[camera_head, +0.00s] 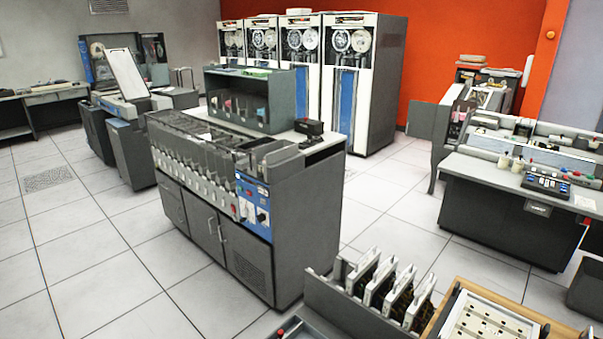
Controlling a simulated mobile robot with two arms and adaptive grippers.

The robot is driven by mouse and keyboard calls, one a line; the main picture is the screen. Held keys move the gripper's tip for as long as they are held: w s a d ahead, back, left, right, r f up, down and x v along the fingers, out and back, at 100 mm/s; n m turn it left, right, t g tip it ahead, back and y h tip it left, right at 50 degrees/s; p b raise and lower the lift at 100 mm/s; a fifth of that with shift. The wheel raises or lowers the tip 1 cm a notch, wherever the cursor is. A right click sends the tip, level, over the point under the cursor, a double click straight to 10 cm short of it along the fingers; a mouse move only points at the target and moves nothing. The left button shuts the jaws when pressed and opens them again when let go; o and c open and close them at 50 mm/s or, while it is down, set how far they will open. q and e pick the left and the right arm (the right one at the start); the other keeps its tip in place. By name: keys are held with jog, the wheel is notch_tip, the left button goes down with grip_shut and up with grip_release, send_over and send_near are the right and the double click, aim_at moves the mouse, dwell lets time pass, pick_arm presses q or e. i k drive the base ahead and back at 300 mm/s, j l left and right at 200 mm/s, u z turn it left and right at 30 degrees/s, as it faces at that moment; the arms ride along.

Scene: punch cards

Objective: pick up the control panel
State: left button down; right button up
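Neither of my grippers shows in the head view. Several upright panels with white edges and handles (384,281) stand side by side in a dark open rack (345,308) at the bottom, right of centre. They look like removable control panels, and their lower parts are hidden by the rack. A small blue and black key unit (546,181) sits on the grey desk at the right. A blue switch panel (253,205) is fixed to the end of the large card sorter. I cannot tell which of these is the control panel meant.
The grey card machine (313,218) with many pockets stands in the middle. A wooden-edged box with a perforated white plate (487,325) is at bottom right. Tape cabinets (357,80) line the red wall. Grey tile floor (95,270) is open at the left and between the machines.

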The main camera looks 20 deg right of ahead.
aim_at(417, 315)
jog(key=z, duration=1.55)
jog(key=j+u, duration=0.5)
jog(key=u, duration=0.2)
jog(key=i, duration=0.05)
